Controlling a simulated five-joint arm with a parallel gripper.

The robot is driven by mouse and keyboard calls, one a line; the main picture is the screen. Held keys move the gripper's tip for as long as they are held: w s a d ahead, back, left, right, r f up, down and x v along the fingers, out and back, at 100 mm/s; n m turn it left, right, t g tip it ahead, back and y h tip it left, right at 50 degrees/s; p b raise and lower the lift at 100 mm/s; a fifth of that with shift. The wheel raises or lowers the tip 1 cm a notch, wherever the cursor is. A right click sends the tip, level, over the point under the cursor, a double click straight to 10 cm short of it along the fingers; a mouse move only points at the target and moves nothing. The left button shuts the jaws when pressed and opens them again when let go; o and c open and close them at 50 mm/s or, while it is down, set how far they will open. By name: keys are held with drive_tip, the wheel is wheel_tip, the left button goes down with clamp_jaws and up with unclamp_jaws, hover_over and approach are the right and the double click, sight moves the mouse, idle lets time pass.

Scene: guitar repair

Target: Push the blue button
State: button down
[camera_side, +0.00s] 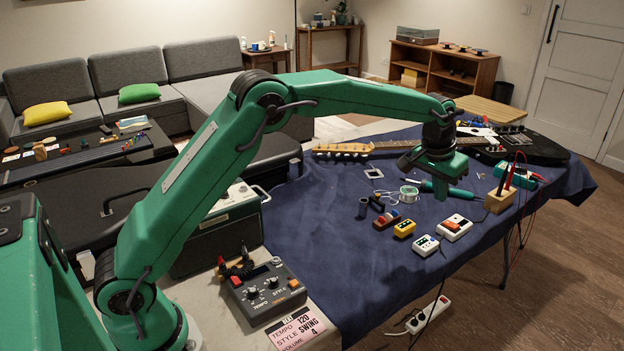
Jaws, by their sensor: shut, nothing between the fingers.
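Several small button boxes sit on the dark blue cloth (310,235) over the table. A dark reddish box (384,222) has what looks like a small blue patch on top, too small to tell surely as the blue button.
A guitar (400,147) lies along the far side. A wooden block with probes (500,199), a soldering iron (450,190) and a wire spool (409,194) lie near my gripper. A dark control box (265,291) stands at the front left. The cloth's left part is clear.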

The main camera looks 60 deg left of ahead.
drive_tip(key=shift+w+f, duration=0.1)
drive_tip(key=shift+f, duration=0.05)
idle(0.3)
hover_over(435, 241)
drive_tip(key=s, duration=0.1)
wheel_tip(435, 241, down, 12)
drive_tip(key=shift+s+r, duration=0.1)
drive_tip(key=shift+r, duration=0.1)
drive_tip(key=shift+f, duration=0.9)
